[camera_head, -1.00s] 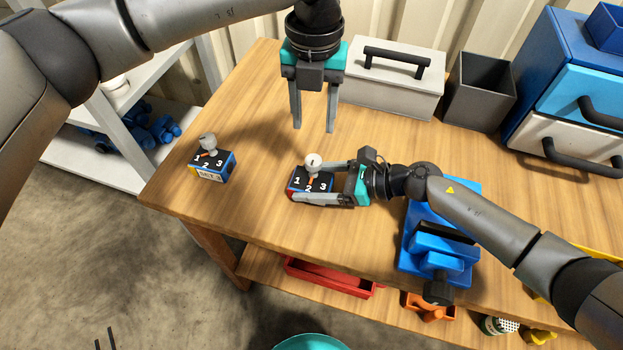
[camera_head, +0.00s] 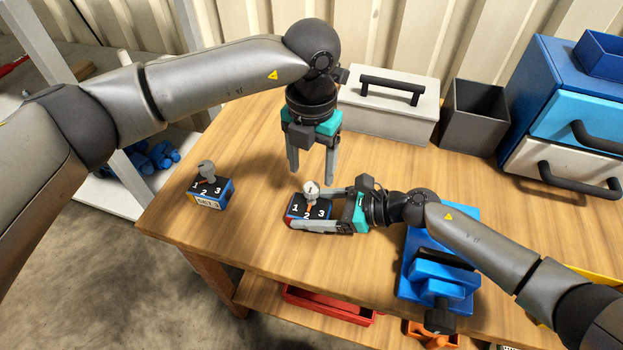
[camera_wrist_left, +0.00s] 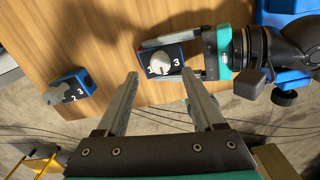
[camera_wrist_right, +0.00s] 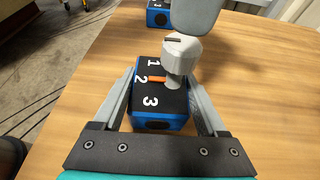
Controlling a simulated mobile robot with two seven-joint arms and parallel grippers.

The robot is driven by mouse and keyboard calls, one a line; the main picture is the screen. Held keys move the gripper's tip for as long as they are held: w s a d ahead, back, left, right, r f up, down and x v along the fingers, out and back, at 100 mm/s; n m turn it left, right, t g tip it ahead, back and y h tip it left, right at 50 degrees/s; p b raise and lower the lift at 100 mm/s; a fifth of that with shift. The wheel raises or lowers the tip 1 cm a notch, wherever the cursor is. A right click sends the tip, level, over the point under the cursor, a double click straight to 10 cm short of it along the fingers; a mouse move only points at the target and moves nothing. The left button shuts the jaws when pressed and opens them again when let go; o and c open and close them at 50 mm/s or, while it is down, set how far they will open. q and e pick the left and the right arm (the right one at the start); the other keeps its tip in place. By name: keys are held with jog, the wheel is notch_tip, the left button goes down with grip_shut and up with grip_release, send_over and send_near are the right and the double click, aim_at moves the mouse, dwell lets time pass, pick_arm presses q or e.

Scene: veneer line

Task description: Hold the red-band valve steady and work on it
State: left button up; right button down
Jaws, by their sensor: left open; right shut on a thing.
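The red-band valve (camera_head: 312,211) is a small dark-topped blue block with numbers 1, 2, 3 and a grey knob (camera_wrist_right: 180,58). Its red end shows in the head view. In the right wrist view the orange pointer (camera_wrist_right: 157,79) is by the 2. My right gripper (camera_head: 310,209) is shut on the block's sides, the block resting on the bench. My left gripper (camera_head: 312,172) is open, pointing down, above and just behind the knob; its fingers are apart from it. A finger of it (camera_wrist_right: 196,14) shows above the knob in the right wrist view.
A second similar valve (camera_head: 208,192) with a yellow band stands to the left on the bench (camera_head: 270,125). A blue vise (camera_head: 440,270) is right of my right gripper. A grey toolbox (camera_head: 388,112), dark bin (camera_head: 475,118) and blue drawer unit (camera_head: 560,105) stand behind.

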aim_at(312, 187)
pick_arm(q)
jog(key=shift+f, duration=2.2)
grip_shut()
jog(key=shift+r, duration=0.1)
